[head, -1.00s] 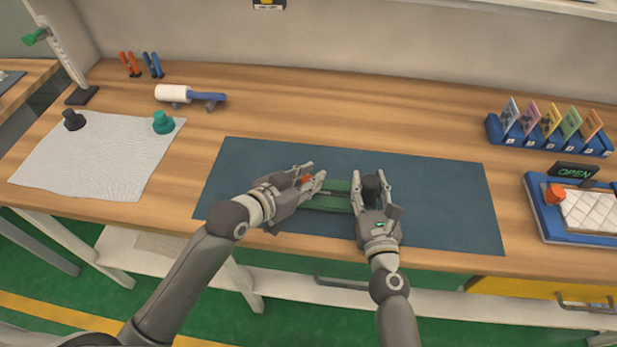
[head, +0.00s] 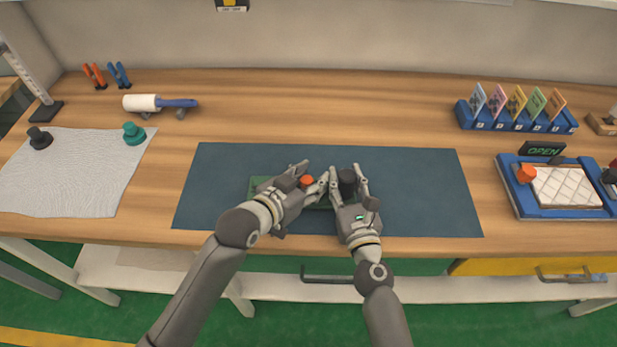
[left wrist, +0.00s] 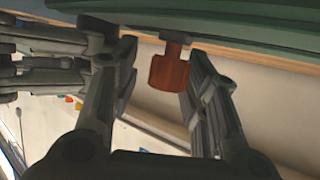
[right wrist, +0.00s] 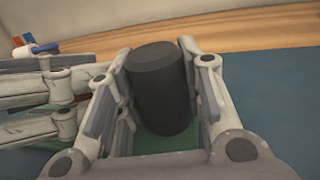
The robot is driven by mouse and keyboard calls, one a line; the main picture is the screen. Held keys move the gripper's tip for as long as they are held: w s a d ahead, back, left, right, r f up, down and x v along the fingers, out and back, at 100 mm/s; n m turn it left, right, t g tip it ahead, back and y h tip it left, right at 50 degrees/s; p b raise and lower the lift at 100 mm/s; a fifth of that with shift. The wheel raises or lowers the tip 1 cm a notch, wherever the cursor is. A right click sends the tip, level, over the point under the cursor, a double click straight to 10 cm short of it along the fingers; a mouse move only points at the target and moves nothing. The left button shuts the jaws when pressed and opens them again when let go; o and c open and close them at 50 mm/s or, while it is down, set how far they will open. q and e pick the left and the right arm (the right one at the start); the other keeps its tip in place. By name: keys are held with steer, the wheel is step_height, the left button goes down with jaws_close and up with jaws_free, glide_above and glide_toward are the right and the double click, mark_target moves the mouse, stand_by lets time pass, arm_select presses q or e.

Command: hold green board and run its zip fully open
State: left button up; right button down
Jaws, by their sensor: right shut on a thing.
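The green board (head: 262,184) lies on the blue mat, partly hidden under my grippers. A dark cylindrical knob (head: 347,182) stands upright at its right part. My right gripper (head: 348,178) is shut on this knob; the right wrist view shows the knob (right wrist: 160,90) between its fingers. An orange knob (head: 306,182) shows at my left gripper (head: 316,182). In the left wrist view the orange knob (left wrist: 169,70) sits between the spread fingers, near the right one, with a gap to the left one. The zip line itself is hidden.
The blue mat (head: 420,200) is clear to the right. A blue tray (head: 520,205) with a quilted pad stands at the far right, under an OPEN sign (head: 542,150). A card rack (head: 515,122), lint roller (head: 160,103) and white cloth (head: 80,175) lie around.

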stand_by(0.5)
arm_select(q)
steer(key=shift+a, duration=0.55)
steer(key=a, duration=0.4)
steer(key=shift+a, duration=0.2)
steer(key=v, duration=1.2)
steer(key=w+a+n+y, duration=0.1)
steer(key=w+a, duration=0.1)
steer(key=a, duration=0.2)
steer(key=w+a+f+n+t+y, duration=0.1)
steer(key=w+a+y, duration=0.1)
steer(key=a, duration=0.3)
steer(key=w+a+n+y, duration=0.1)
steer(key=w+a+y, duration=0.1)
steer(key=a, duration=0.3)
steer(key=shift+w+a+f+t, duration=0.15)
steer(key=shift+w+f+t, duration=0.15)
steer(key=shift+w, duration=0.15)
steer(key=a+n+y, duration=0.1)
steer(key=a, duration=0.2)
steer(key=w+a+y, duration=0.1)
steer(key=a, duration=0.3)
steer(key=w+a+r+n+y, duration=0.1)
steer(key=a+y, duration=0.1)
steer(key=a, duration=0.2)
steer(key=shift+w+n+t, duration=0.2)
steer(key=shift+n+t, duration=0.1)
steer(key=shift+d, duration=0.1)
